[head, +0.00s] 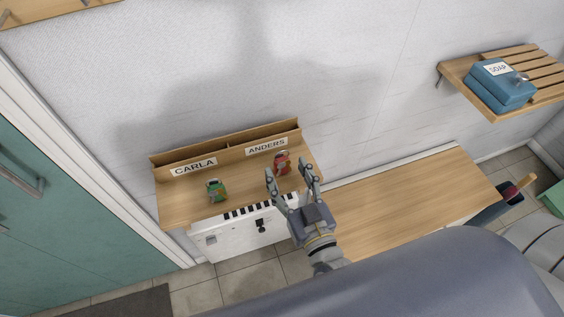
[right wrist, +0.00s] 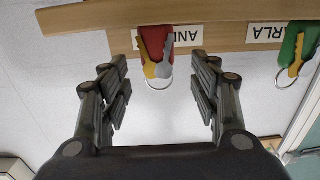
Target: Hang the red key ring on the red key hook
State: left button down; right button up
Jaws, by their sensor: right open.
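The red key ring (head: 283,162) lies on the wooden shelf (head: 180,212) below the ANDERS label. In the right wrist view the red tag (right wrist: 154,42) shows with a yellow key, a grey key and a metal ring (right wrist: 158,82). My right gripper (head: 290,166) is open and empty beside the red key ring in the head view. In the right wrist view the key ring shows between its two spread fingers (right wrist: 161,75), apparently beyond the tips. I cannot make out a red key hook. My left gripper is not in view.
A green key ring (head: 216,190) lies on the shelf below the CARLA label (head: 194,167). A bare wooden bench top (head: 400,200) extends to the right. A slatted shelf (head: 525,60) with a blue soap box (head: 500,86) is at upper right. A teal door (head: 60,220) stands at left.

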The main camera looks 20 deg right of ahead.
aim_at(284, 164)
jog(key=w+p, duration=0.1)
jog(key=w, duration=0.4)
jog(key=shift+s, duration=0.1)
jog(key=shift+c, duration=0.3)
jog(key=c, duration=1.1)
